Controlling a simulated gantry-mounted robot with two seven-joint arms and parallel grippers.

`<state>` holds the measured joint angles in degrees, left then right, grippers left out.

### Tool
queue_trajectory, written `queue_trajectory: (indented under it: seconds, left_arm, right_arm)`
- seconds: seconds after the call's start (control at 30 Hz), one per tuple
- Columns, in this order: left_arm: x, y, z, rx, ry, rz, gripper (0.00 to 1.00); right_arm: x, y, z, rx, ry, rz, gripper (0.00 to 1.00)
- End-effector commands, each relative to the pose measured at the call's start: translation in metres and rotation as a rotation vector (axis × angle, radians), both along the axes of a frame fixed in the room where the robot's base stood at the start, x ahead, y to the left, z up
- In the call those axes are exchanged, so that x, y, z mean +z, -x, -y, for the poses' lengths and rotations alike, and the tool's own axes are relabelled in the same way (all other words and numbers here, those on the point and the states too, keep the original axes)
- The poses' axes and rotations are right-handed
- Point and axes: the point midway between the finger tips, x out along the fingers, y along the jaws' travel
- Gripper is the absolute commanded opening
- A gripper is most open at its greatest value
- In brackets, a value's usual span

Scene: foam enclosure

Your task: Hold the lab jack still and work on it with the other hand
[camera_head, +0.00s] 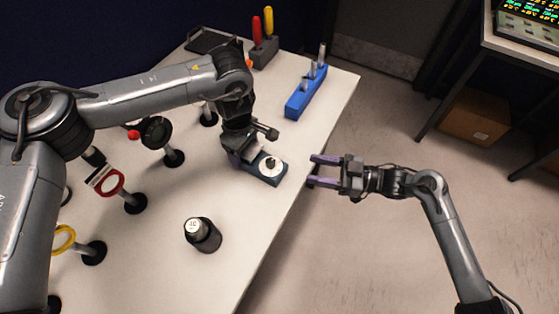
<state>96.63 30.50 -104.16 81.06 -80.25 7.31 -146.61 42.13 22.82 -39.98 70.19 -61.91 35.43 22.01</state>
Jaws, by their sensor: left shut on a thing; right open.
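The lab jack (268,168) stands on the white table near its right edge. It looks like a low blue-green block with a pale round top and a small dark knob. My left gripper (252,157) is shut on the lab jack from its upper left side, and hides part of it. My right gripper (312,171) is open and empty. Its two purple fingers point left at the table's right edge, a short gap to the right of the jack.
A dark cylinder with a silver top (203,234) stands below the jack. A blue rack (306,92) with metal pegs and a holder with red and yellow handled tools (263,50) are at the back. Several post-mounted rings, including a red one (110,182), stand left. Bare table (165,270) lies in front.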

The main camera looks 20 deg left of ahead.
Motion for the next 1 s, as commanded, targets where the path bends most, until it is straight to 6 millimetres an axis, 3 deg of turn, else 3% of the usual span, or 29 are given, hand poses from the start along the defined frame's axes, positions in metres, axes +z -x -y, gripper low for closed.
queue_trajectory:
  seconds: [0.5, 0.7, 1.0]
  left_arm:
    - [-0.005, 0.002, -0.001, -0.002, -0.003, -0.006, 0.06]
    - [-0.005, 0.002, -0.001, -0.002, -0.003, -0.007, 0.06]
    - [-0.005, 0.002, -0.001, -0.002, -0.003, -0.007, 0.06]
  right_arm:
    - [-0.001, 0.005, -0.083, 0.002, -0.002, -0.001, 0.54]
    - [-0.001, 0.005, -0.099, 0.0, -0.001, 0.0, 0.54]
    - [-0.001, 0.005, -0.104, 0.0, -0.001, 0.0, 0.54]
